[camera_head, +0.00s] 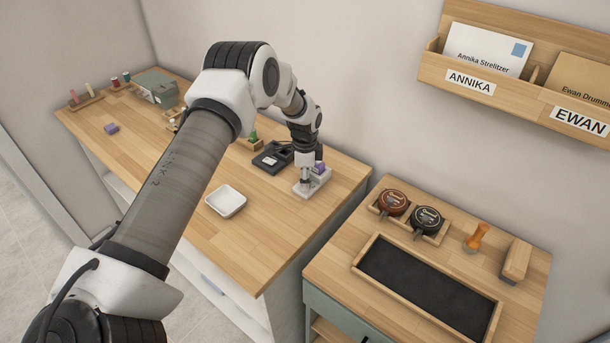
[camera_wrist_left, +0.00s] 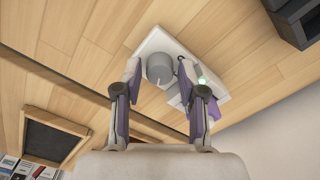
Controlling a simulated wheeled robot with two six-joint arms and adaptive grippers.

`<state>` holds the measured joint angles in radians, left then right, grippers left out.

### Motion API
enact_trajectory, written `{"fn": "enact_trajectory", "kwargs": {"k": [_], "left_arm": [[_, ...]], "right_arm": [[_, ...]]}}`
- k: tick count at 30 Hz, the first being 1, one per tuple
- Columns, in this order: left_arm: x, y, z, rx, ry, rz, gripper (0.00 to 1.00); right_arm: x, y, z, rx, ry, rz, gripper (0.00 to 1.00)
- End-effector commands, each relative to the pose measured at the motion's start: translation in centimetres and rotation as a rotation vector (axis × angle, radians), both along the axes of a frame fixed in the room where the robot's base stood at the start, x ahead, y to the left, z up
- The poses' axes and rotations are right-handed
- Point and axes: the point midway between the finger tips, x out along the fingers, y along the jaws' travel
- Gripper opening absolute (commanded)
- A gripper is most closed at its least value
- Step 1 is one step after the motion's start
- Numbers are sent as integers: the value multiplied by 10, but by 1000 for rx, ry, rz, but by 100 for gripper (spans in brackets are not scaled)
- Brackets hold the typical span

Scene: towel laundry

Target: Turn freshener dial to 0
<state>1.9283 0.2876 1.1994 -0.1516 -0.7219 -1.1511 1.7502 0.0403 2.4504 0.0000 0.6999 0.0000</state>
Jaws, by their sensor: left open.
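The freshener is a white block (camera_wrist_left: 218,88) on the wooden counter, with a round grey dial (camera_wrist_left: 160,68) at one end. A small green light and a purple part (camera_wrist_left: 212,108) show at its other end. In the head view the freshener (camera_head: 321,183) sits near the counter's right end, its dial mostly hidden by my left gripper (camera_head: 305,184). In the left wrist view my left gripper (camera_wrist_left: 161,76) is open, its two purple-padded fingers on either side of the dial. I cannot tell whether they touch it. My right gripper is not in view.
A dark device (camera_head: 272,157) stands just left of the freshener. A white tray (camera_head: 226,201) lies in front on the counter. A lower stand at right holds a black mat (camera_head: 425,288), two round tins and an orange-handled stamp (camera_head: 476,237). A wall letter rack (camera_head: 505,91) hangs above.

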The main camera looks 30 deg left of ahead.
Motion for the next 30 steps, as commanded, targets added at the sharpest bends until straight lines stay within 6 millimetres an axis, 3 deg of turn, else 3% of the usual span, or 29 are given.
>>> {"fn": "enact_trajectory", "kwargs": {"k": [7,10,11,22,30], "left_arm": [[0,0,-3,0,-1,0,41],[0,0,-3,0,-1,0,5],[0,0,-3,0,-1,0,0],[0,0,-4,-1,-1,24,0],[0,0,-5,0,0,147,0]], "right_arm": [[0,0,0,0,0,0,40],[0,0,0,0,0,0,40],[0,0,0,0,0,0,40],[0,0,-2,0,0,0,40],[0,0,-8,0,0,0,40]]}}
